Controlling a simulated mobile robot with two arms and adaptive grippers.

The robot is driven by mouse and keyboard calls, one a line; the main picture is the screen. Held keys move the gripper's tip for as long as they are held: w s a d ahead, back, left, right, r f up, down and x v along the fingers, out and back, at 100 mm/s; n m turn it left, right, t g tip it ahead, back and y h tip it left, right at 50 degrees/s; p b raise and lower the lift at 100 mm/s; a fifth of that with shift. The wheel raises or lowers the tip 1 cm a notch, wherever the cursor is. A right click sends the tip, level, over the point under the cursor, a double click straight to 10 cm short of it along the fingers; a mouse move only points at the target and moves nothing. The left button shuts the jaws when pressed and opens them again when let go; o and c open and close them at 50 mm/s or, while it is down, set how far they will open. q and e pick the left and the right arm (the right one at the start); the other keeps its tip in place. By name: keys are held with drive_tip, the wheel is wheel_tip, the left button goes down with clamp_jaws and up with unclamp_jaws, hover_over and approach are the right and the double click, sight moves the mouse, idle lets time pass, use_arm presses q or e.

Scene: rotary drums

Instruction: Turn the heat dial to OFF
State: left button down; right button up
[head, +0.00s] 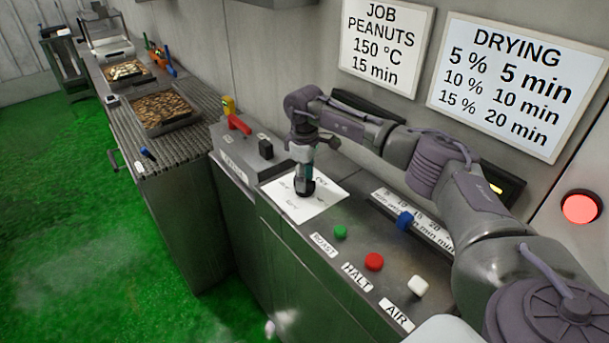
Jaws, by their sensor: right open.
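My right gripper (305,187) points straight down over a white dial plate (325,203) on the control panel. It is open, and its fingertips are at the middle of the plate. The heat dial is hidden behind the gripper, so I cannot tell where it points or whether the fingers touch it. Small markings show on the plate around the gripper, too small to read surely. My left gripper is not in view.
Green (340,232), red (374,261) and white (418,286) buttons stand in front of the plate. A blue knob (405,219) sits by a minute scale. A black switch (266,149) and red lever (239,124) are to the left. A red lamp (579,208) glows at right.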

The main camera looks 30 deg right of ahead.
drive_tip(key=shift+c, duration=0.8)
clamp_jaws()
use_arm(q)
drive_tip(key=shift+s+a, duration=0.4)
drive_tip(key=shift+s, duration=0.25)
